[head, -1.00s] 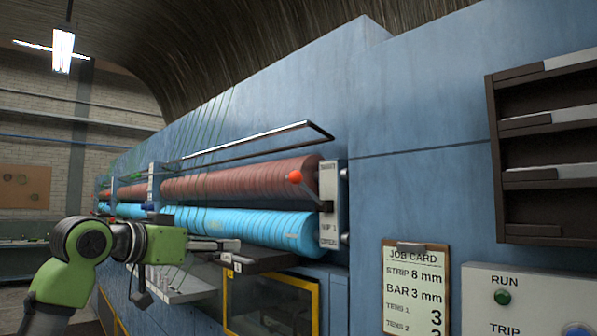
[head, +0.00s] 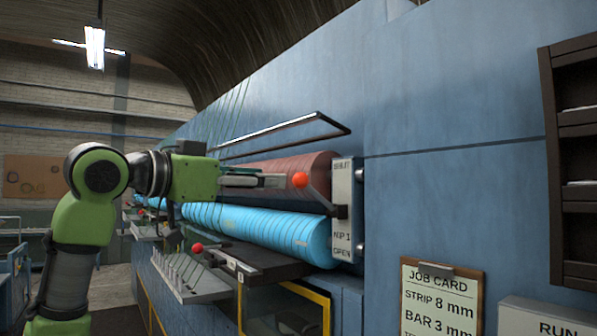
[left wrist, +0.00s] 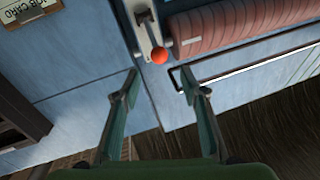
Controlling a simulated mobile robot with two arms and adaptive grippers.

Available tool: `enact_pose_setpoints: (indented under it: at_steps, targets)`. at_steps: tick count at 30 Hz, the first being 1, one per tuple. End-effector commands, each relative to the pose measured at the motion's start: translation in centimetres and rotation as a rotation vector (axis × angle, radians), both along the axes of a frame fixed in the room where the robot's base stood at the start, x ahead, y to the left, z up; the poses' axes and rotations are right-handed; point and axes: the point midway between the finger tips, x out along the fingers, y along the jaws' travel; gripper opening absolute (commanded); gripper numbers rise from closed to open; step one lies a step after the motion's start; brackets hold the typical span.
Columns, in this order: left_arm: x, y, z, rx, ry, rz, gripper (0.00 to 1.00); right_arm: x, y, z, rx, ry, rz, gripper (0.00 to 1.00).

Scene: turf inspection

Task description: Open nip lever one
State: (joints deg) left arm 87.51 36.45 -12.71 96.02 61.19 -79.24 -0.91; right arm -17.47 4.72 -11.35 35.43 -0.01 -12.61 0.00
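Nip lever one has a red ball knob (head: 300,180) on a dark arm that runs to a pale plate (head: 343,210) marked SHUT at the top, NIP 1 and OPEN at the bottom. The lever's knob end is nearer the SHUT end. My left gripper (head: 284,181) is at knob height, pointing at it from the left. In the left wrist view its fingers (left wrist: 160,80) are spread and empty. The knob (left wrist: 159,56) shows just beyond the fingertips, between their lines, seemingly not touched. My right gripper is in neither view.
A brown roller (head: 290,165) and a blue roller (head: 260,228) lie behind the lever. A dark rail (head: 285,132) juts out above. Another red ball (head: 197,248) sits lower, near a dark ledge (head: 262,261). A job card (head: 440,297) hangs at right.

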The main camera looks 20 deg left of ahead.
Motion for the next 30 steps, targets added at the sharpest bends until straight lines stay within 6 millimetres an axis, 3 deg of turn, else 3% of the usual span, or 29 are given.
enact_pose_setpoints:
  at_steps: [1,5,12,17,26,30]
  targets:
    - [1.2,-0.7,0.4,0.0,0.007,-0.004,0.39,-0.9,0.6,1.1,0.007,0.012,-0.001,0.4]
    - [3.7,-2.0,0.4,0.001,0.006,-0.004,0.39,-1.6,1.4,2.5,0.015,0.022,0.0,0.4]
    - [7.1,-3.6,0.3,0.0,0.004,-0.002,0.39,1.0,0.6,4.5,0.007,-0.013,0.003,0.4]
    - [8.1,-4.1,0.1,0.0,0.002,-0.001,0.39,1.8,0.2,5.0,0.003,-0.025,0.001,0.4]
    - [8.3,-4.2,0.0,0.001,0.001,-0.001,0.39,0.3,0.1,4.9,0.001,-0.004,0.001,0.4]
    - [8.3,-4.2,0.0,0.001,0.001,-0.001,0.06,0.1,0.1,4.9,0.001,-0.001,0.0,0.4]
